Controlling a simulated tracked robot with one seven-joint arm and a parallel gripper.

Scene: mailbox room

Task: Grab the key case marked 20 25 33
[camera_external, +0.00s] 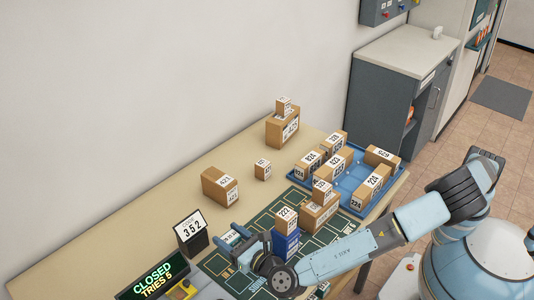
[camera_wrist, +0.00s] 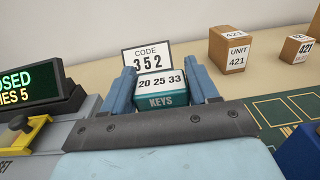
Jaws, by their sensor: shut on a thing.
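The key case (camera_wrist: 161,92) is a small teal box marked KEYS with a white label reading 20 25 33. In the wrist view it sits between the two blue fingers of my gripper (camera_wrist: 162,88), which are shut on it. In the external view the key case (camera_external: 229,237) shows only in part beside my gripper (camera_external: 240,245), at the left end of the green mat. I cannot tell whether the case touches the table or is lifted.
A code sign reading 352 (camera_external: 190,226) stands just behind the case. A display reading CLOSED, TRIES 5 (camera_external: 153,280) is at left. Boxes, including one marked 421 (camera_external: 220,186), stand farther back. A blue tray (camera_external: 345,187) holds several boxes. A blue block (camera_external: 286,244) stands right of my gripper.

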